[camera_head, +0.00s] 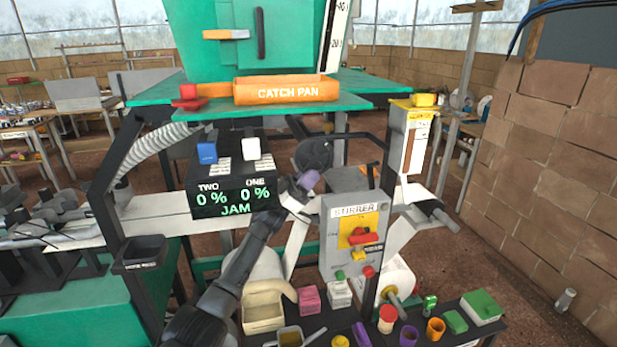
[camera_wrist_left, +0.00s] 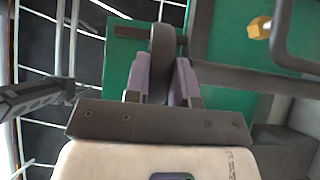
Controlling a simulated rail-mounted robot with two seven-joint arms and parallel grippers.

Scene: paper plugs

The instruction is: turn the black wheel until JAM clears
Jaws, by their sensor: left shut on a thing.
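The black wheel (camera_head: 314,152) stands upright beneath the green table of the machine, right of the display box. My left gripper (camera_head: 306,180) reaches up to its lower edge. In the left wrist view the purple fingers (camera_wrist_left: 161,78) are shut on the rim of the wheel (camera_wrist_left: 162,45), one on each side. The black display box (camera_head: 232,192) reads TWO 0 %, ONE 0 % and JAM in green letters. My right gripper does not show in either view.
An orange catch pan (camera_head: 285,91) sits above the wheel. A dark shelf with several coloured blocks and cups lies below. In the left wrist view, a brass nut (camera_wrist_left: 259,27) shows at upper right.

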